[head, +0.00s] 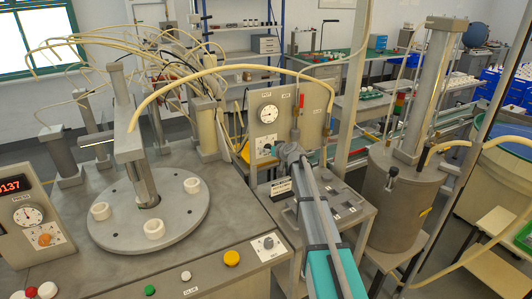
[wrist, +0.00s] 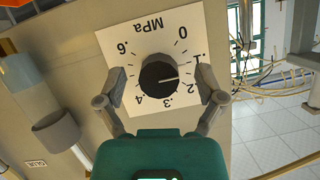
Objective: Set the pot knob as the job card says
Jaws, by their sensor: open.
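The black pot knob (head: 264,148) is on the front of a grey box with a round gauge. In the wrist view the knob (wrist: 158,78) sits on a white dial plate marked MPa (wrist: 147,35), seen upside down. Its white pointer line lies between the .1 and .2 marks. The .5 mark is not visible, apparently behind a finger. My gripper (wrist: 162,88) is open, one finger on each side of the knob, with gaps visible. In the head view my teal arm reaches up to the box. No job card is readable.
The round gauge (head: 267,113) is above the knob. A machine table with a round plate (head: 95,224) stands at left, with a red digital display (head: 12,186). A large grey pot (head: 400,200) stands right of my arm. Pale hoses cross overhead.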

